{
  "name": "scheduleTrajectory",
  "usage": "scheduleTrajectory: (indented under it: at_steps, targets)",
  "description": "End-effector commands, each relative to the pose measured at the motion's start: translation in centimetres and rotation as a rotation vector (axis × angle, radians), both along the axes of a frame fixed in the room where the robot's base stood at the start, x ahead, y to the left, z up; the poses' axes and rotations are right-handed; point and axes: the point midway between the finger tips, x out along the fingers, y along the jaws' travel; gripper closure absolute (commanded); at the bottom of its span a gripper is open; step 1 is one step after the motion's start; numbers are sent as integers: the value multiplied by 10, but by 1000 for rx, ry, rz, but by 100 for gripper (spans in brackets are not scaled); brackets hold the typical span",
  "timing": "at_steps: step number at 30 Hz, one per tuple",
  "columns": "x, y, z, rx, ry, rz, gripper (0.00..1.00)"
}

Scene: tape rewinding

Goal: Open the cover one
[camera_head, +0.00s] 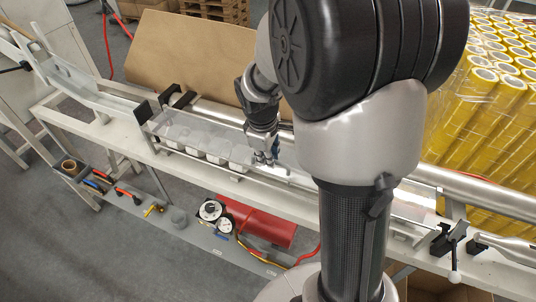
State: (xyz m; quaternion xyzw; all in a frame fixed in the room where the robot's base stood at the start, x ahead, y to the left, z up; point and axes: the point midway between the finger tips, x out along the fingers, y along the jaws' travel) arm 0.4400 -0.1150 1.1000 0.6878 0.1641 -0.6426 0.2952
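A long clear cover (190,128) lies along the tape rewinding machine, left of my gripper, over several white blocks. It appears lowered. My gripper (265,158) points down at the front of the machine, by the right part of the clear cover. Its fingertips are close to the machine's front edge. Whether they touch the cover or a handle is too small to tell, and I cannot tell if the fingers are open or shut. My arm hides the right middle of the machine.
A brown board (195,55) leans behind the machine. Yellow tape rolls (490,90) are stacked at the right. A clamp lever (453,262) stands at the right end. Open floor lies at lower left.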

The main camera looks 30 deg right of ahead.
Motion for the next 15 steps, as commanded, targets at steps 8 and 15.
scheduleTrajectory:
  at_steps: [8, 15]
  targets:
    - [0, 0, 0, 0, 0, 0, 100]
    - [0, 0, 0, 0, 0, 0, 100]
